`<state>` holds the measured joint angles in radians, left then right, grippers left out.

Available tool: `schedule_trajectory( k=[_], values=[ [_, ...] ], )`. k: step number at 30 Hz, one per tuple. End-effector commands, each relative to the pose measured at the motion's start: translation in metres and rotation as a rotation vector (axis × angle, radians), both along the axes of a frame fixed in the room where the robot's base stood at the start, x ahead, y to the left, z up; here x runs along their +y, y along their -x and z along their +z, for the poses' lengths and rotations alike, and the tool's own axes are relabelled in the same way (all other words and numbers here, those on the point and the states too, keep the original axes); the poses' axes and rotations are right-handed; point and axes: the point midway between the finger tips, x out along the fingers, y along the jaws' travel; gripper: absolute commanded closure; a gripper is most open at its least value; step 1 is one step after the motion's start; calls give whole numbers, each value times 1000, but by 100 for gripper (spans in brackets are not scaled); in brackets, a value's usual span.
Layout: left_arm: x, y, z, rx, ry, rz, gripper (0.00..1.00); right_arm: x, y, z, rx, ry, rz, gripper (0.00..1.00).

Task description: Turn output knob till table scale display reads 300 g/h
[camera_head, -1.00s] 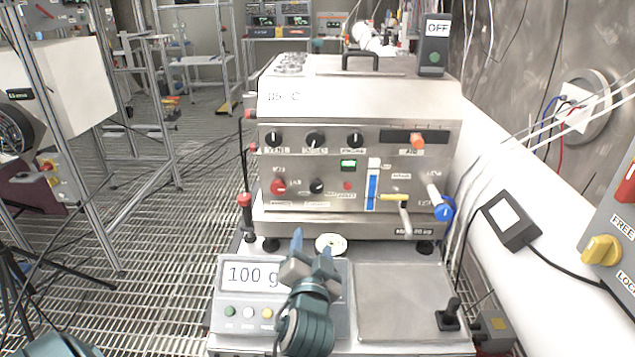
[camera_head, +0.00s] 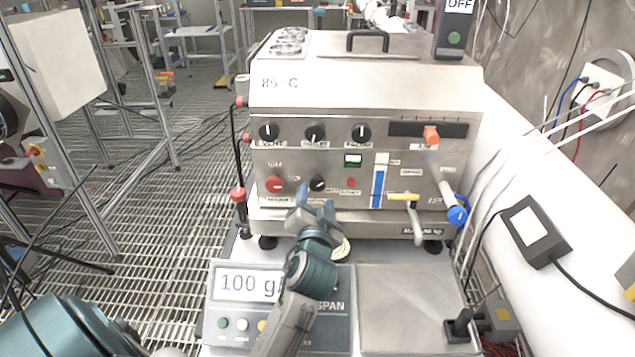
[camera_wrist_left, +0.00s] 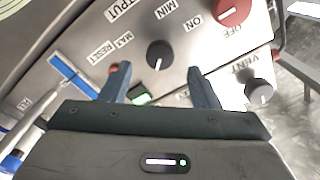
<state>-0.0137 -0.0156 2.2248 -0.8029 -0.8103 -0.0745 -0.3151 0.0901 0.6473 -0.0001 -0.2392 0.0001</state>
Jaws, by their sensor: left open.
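The output knob (camera_head: 317,183) is a small black knob with a white pointer line, low on the front of the steel machine. In the left wrist view the output knob (camera_wrist_left: 160,55) sits between the fingers, near the labels OUTPUT, MIN and MAX. My left gripper (camera_head: 315,200) is open just in front of and slightly below it. Its two fingertips also show in the left wrist view (camera_wrist_left: 158,72), one on each side of the knob; I cannot tell whether they touch it. The table scale display (camera_head: 246,284) reads "100 g/", the rest hidden by my arm. My right gripper is not in view.
A red on/off knob (camera_head: 274,184) is left of the output knob, and a small red reset button (camera_head: 351,182) is to its right. A yellow-handled tap (camera_head: 404,197) sticks out farther right.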

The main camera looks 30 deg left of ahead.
Motion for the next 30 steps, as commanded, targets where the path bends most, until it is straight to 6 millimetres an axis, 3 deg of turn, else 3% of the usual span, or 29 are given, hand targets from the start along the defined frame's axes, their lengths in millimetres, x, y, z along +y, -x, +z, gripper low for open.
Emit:
schedule_trajectory(
  k=[3, 9, 21, 28, 30],
  values=[
    [12, -20, 3, 2, -5, -1, 44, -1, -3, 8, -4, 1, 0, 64],
    [25, -41, 1, 2, -1, -1, 44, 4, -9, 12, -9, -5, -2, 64],
    [29, -47, 0, 1, 0, -1, 44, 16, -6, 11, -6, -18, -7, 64],
    [29, -47, 0, 1, 0, -1, 89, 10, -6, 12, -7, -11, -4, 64],
    [29, -47, 0, 1, 0, -1, 89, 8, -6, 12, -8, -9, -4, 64]
  ],
)
